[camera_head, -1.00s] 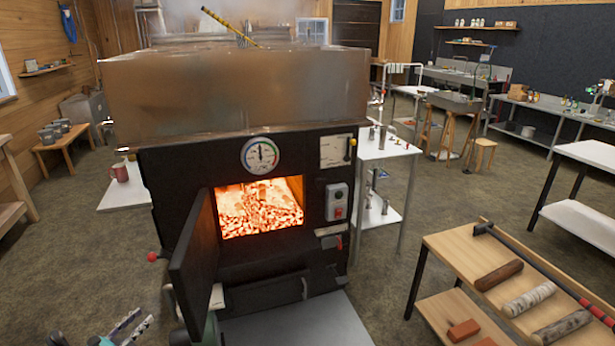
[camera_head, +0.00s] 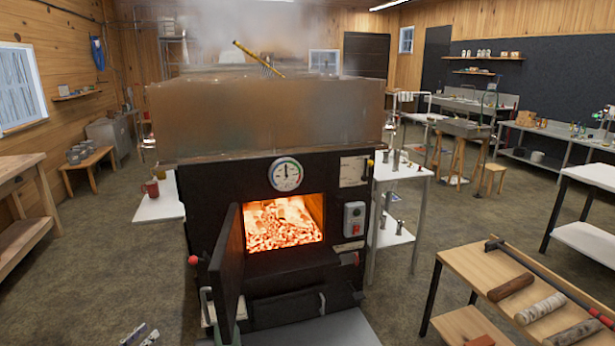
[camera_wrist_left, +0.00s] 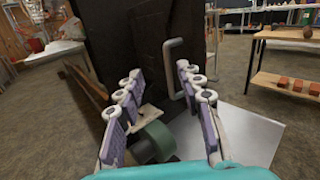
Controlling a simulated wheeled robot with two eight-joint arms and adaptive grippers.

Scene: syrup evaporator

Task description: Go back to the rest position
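My left gripper (camera_head: 141,335) shows only its fingertips at the bottom edge of the head view, left of the firebox. In the left wrist view its two fingers (camera_wrist_left: 160,100) stand wide apart with nothing between them. Behind them are the dark firebox door with its grey handle (camera_wrist_left: 172,68) and a green round part. My right gripper is not in view. The evaporator (camera_head: 265,120) stands ahead with its firebox door (camera_head: 229,262) swung open and a bright fire (camera_head: 283,224) inside.
A wooden bench with several logs (camera_head: 542,308) stands at the front right. A white side table with a red mug (camera_head: 151,189) stands left of the evaporator, and a wooden workbench (camera_head: 20,170) is at the far left. Floor (camera_head: 90,260) at the front left is clear.

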